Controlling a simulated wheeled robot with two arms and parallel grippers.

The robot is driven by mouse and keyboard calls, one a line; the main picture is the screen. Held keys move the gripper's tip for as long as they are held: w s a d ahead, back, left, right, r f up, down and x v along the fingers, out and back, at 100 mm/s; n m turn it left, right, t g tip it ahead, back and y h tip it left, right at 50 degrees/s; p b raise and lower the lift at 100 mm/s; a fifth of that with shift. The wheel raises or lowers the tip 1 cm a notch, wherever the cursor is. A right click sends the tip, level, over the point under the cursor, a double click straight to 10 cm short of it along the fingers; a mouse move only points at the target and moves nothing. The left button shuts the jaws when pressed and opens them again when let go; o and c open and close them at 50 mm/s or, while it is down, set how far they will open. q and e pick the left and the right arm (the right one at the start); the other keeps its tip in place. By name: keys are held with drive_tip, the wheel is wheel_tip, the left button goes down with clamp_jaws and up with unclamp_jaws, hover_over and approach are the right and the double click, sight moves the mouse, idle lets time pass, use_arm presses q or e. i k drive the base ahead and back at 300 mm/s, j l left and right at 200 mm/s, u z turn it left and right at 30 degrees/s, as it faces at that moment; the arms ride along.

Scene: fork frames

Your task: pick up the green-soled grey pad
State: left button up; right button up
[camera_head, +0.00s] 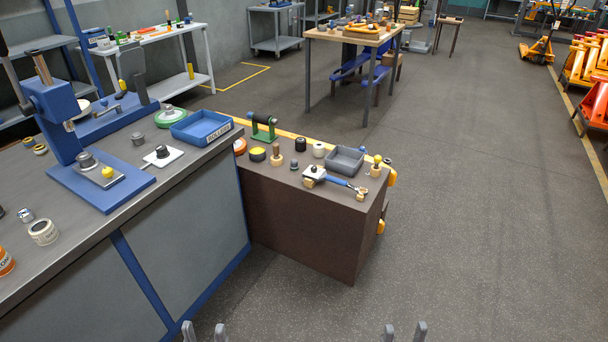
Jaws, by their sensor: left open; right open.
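A round green-edged disc (170,117) with a grey middle lies at the back of the grey workbench, left of the blue tray. It is small here, and I cannot tell for sure that it is the green-soled grey pad. My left gripper (204,332) shows only its fingertips at the bottom edge, spread apart and empty. My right gripper (404,332) also shows only spread, empty fingertips at the bottom edge. Both are in front of the benches, well apart from the disc.
A blue press (60,120) stands on the workbench (95,235). A blue tray (202,127) is at its back right corner. A lower brown bench (300,215) holds a grey bin (344,160), a green-framed roller (263,127) and several small tools.

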sight(294, 166)
drive_tip(key=i+j, duration=0.15)
drive_tip(key=i, duration=0.15)
drive_tip(key=i+l+u, duration=0.2)
drive_tip(key=i, duration=0.35)
drive_tip(key=i+l+u, duration=0.2)
drive_tip(key=i, duration=0.4)
drive_tip(key=i+l+u, duration=0.15)
drive_tip(key=i, duration=0.35)
drive_tip(key=i+l+u, duration=0.2)
drive_tip(key=i+l, duration=0.3)
